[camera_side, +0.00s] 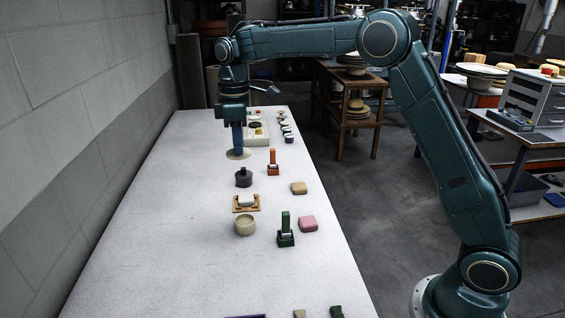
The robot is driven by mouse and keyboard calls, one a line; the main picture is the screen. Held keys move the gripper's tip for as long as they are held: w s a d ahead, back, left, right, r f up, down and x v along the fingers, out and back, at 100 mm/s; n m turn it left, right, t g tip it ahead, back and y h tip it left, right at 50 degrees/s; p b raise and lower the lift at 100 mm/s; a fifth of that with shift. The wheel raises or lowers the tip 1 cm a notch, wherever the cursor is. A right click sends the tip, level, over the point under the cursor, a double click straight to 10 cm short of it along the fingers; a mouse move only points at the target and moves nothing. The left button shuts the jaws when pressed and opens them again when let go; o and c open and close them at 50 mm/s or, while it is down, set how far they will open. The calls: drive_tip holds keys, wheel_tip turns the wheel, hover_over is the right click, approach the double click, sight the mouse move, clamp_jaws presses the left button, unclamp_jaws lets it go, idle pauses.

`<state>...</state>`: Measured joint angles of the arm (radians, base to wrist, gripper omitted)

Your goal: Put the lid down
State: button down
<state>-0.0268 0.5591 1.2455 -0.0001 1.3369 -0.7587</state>
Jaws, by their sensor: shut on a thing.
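My gripper (238,148) points straight down over the far half of the long table. It is shut on what looks like the lid, a flat round tan disc (232,155) directly beneath the fingers. The grasped part is hidden by the fingers. I cannot tell whether the disc touches the table or hangs just above it. An open beige round pot (245,226) of similar colour stands nearer the camera, with no lid on it.
A dark knobbed pot (243,179) and a wooden stand with a white block (246,202) stand between disc and beige pot. An orange-handled tool (273,163), a green-handled tool (286,232), a tan block (299,188) and a pink block (308,223) are right. The table's left side is clear.

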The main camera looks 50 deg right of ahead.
drive_tip(key=s+d+f, duration=0.3)
drive_tip(key=s+d, duration=0.1)
drive_tip(key=d, duration=0.3)
wheel_tip(320, 180, down, 16)
drive_tip(key=shift+s+r, duration=0.1)
drive_tip(key=shift+r, duration=0.1)
idle(0.7)
drive_tip(key=shift+f, duration=2.15)
drive_tip(key=c, duration=1.4)
unclamp_jaws()
drive_tip(key=shift+f, duration=0.1)
